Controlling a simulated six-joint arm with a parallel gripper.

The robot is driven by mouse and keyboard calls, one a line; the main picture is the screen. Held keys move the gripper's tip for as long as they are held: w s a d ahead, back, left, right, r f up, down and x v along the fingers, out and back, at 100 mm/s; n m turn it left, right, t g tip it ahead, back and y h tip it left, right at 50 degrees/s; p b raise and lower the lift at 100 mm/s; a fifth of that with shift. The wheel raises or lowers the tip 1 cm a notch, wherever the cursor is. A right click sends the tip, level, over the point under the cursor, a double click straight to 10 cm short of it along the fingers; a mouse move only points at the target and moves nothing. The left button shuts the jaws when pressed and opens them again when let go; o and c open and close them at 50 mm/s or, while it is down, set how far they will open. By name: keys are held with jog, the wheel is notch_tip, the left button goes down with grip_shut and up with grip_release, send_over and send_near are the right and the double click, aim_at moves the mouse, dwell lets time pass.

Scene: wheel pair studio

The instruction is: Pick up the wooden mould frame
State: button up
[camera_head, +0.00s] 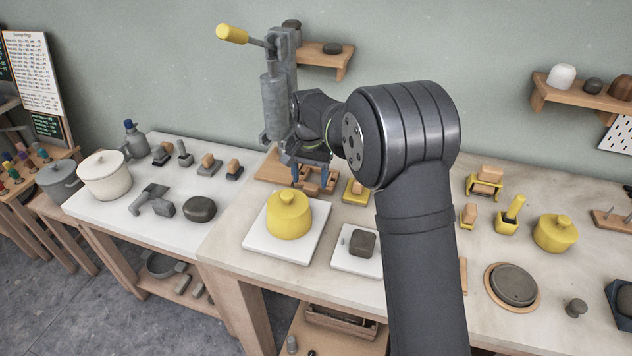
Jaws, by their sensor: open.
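A brown wooden piece with openings, which looks like the wooden mould frame (317,187), lies on the bench near the base of the grey press. My gripper (310,174) points down at it, with its dark fingers apart and blue at the tips. The fingers overlap the frame in this view, so I cannot tell whether they touch it or hover above. Part of the frame is hidden behind the fingers.
The grey press (275,95) with a yellow handle stands close behind my gripper. In front is a yellow lidded pot (289,214) on a white slab. A yellow block holder (355,191) sits to the right. A dark block (362,243) rests on another slab.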

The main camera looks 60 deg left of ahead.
aim_at(310, 187)
jog(key=f, duration=0.3)
jog(key=shift+w+a+f, duration=0.15)
jog(key=shift+a+f, duration=0.05)
jog(key=shift+f, duration=0.05)
jog(key=c, duration=1.1)
jog(key=shift+r, duration=0.15)
